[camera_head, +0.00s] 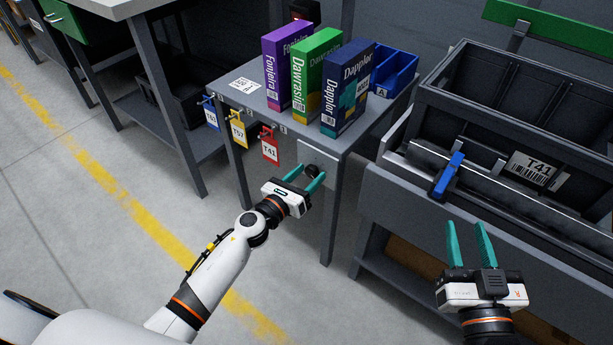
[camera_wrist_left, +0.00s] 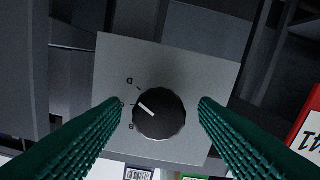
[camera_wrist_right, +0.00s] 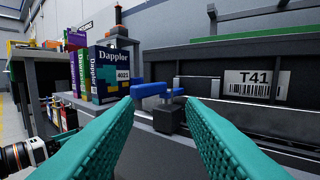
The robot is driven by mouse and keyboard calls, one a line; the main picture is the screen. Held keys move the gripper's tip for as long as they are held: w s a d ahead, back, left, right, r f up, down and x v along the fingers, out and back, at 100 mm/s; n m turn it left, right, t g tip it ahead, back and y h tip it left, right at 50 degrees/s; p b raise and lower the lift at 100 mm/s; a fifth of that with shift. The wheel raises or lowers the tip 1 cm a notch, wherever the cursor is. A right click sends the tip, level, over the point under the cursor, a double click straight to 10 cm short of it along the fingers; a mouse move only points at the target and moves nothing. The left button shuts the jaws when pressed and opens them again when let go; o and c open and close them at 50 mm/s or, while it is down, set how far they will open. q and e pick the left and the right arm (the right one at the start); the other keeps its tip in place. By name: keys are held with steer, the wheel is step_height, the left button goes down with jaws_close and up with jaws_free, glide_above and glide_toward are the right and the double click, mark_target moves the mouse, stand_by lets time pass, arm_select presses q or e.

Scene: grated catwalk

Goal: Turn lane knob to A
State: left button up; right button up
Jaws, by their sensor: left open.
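The lane knob (camera_head: 312,170) is a round black dial on a grey plate (camera_head: 326,163) at the front of the small grey table. In the left wrist view the knob (camera_wrist_left: 160,112) has a white pointer aimed left and slightly up, toward a partly covered letter mark. Letter marks stand left of the knob, turned upside down; one above looks like D and one below like B. No A mark is readable on the plate. My left gripper (camera_head: 305,178) is open, its fingers on either side of the knob, apparently without contact. My right gripper (camera_head: 467,228) is open and empty.
Purple, green and navy boxes (camera_head: 347,90) stand on the table beside a blue bin (camera_head: 393,73). Blue, yellow and red tags (camera_head: 269,148) hang along its front edge. A dark crate (camera_head: 530,168) labelled T41 and a blue-handled lever (camera_head: 448,175) are at right.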

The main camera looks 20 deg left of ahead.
arm_select(q)
steer(key=c, duration=1)
